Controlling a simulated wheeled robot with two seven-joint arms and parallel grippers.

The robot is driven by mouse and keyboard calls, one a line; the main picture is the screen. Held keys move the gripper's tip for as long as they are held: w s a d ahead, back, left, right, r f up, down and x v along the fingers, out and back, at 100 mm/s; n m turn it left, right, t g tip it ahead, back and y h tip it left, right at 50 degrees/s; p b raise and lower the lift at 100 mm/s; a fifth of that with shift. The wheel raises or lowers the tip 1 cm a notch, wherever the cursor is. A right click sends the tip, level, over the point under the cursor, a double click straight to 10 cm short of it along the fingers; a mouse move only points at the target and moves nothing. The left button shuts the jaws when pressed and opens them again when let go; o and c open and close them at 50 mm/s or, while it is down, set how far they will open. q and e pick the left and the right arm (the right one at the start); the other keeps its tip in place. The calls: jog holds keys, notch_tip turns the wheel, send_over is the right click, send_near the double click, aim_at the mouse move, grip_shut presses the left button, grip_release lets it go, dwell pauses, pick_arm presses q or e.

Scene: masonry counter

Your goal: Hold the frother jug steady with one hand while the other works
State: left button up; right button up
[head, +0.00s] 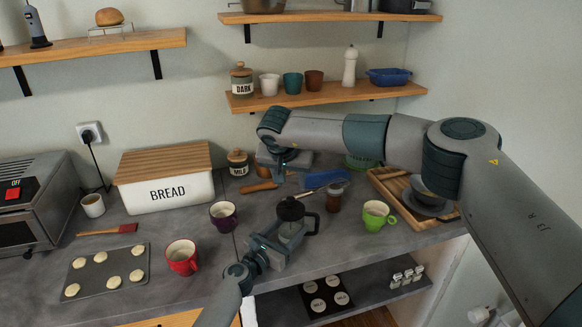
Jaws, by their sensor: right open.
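My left gripper (283,240) is at the jug's lower body, reaching in from the front left. Its fingers overlap the glass, and I cannot tell whether they press on it. My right gripper (281,182) is open and empty, pointing down behind and above the jug, apart from it. Its fingertips are small and partly hidden by its own body.
A purple mug (223,215) stands left of the jug, a red mug (181,257) farther front left. A brown jar (335,197) and a green mug (376,216) stand to the right. A wooden tray (388,193) with dark dishes is far right. A bread box (166,190) stands behind left.

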pick_arm(q)
jog(key=o, duration=1.4)
jog(key=shift+o, duration=0.2)
jog(key=shift+s+a, duration=0.4)
jog(key=shift+s, duration=0.15)
jog(key=v, duration=1)
jog(key=shift+s+a, duration=0.1)
jog(key=shift+s, duration=0.15)
jog(key=shift+s+f, duration=0.1)
pick_arm(e)
jog(key=shift+s+f, duration=0.1)
